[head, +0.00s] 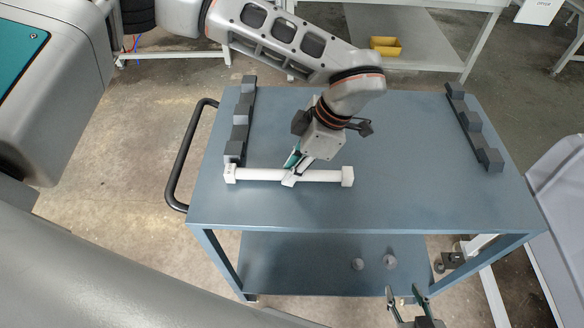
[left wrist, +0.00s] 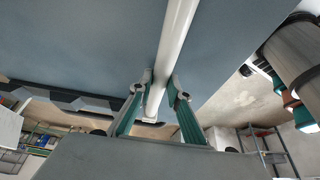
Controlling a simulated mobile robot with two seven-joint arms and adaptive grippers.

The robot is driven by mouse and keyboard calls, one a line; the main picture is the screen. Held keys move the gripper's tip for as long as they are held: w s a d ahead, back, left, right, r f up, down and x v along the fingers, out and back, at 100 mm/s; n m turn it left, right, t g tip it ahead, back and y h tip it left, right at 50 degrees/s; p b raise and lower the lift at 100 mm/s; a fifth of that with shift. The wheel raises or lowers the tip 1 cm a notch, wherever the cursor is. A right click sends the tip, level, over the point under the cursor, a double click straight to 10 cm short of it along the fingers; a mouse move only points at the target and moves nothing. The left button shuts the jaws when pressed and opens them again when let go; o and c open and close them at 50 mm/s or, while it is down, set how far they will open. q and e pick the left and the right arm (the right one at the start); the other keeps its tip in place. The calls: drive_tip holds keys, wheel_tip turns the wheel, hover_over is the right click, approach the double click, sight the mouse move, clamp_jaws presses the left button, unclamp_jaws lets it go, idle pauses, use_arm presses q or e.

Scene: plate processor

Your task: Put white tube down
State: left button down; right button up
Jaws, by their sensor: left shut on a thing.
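The white tube (head: 322,176), with blocky white ends, lies level left to right over the near left part of the blue-grey cart top (head: 400,190). My left gripper (head: 291,178) is shut on it near its middle, from above. In the left wrist view the two fingertips (left wrist: 160,84) sit on either side of the tube (left wrist: 176,35). The tube is at or just above the cart top; I cannot tell if it touches. My right gripper (head: 409,293) is low at the bottom edge, its fingers apart and empty.
A dark notched rail (head: 240,128) runs along the cart's left side, its near end close to the tube's left end. Another notched rail (head: 474,128) is at the right. The cart top between is clear. A black handle (head: 184,155) sticks out left.

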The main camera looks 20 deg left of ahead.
use_arm(q)
drive_tip(key=shift+f, duration=0.15)
drive_tip(key=c, duration=1.9)
unclamp_jaws()
drive_tip(key=v, duration=1.2)
